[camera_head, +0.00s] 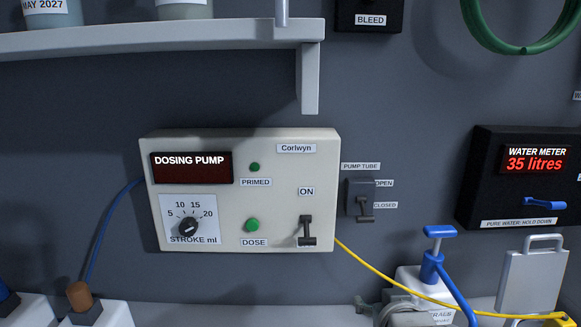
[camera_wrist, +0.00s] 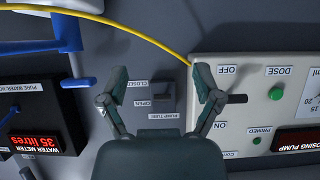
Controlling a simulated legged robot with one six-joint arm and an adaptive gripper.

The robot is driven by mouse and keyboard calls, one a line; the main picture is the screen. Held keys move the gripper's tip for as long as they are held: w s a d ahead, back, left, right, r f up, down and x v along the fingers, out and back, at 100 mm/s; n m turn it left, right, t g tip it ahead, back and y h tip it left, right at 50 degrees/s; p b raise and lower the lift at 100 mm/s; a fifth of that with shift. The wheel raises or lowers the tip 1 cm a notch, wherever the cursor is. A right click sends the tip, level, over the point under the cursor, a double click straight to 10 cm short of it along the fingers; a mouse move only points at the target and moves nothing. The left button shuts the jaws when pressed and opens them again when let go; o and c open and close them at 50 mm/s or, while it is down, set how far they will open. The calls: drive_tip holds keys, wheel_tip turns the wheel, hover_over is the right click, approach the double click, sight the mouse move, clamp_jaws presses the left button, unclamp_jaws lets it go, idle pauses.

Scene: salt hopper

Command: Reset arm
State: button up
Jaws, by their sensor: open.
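My gripper (camera_wrist: 160,82) shows in the wrist view with its two dark green fingers spread apart and nothing between them. It does not show in the head view. The wrist view is upside down. Behind the fingers is the pump tube lever (camera_wrist: 164,97), with OPEN and CLOSED labels beside it. The right finger overlaps the edge of the pale dosing pump (camera_wrist: 226,72), near its dark switch lever (camera_wrist: 237,99); I cannot tell whether they touch. In the head view the dosing pump (camera_head: 290,176) is on the wall, its display dark and its switch lever (camera_head: 307,231) below the ON label.
The water meter (camera_head: 520,180) reads 35 litres at right. The pump tube lever (camera_head: 364,208) is beside the pump. A shelf (camera_head: 200,38) juts out above. A yellow tube (camera_head: 375,268) runs down right past a blue-handled pump (camera_head: 435,262) and a metal-grey container (camera_head: 530,278).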

drive_tip(key=s+f+g, duration=0.3)
drive_tip(key=s+g, duration=0.3)
drive_tip(key=s, duration=0.7)
drive_tip(key=shift+s+f+g, duration=0.3)
drive_tip(key=shift+f+g, duration=0.1)
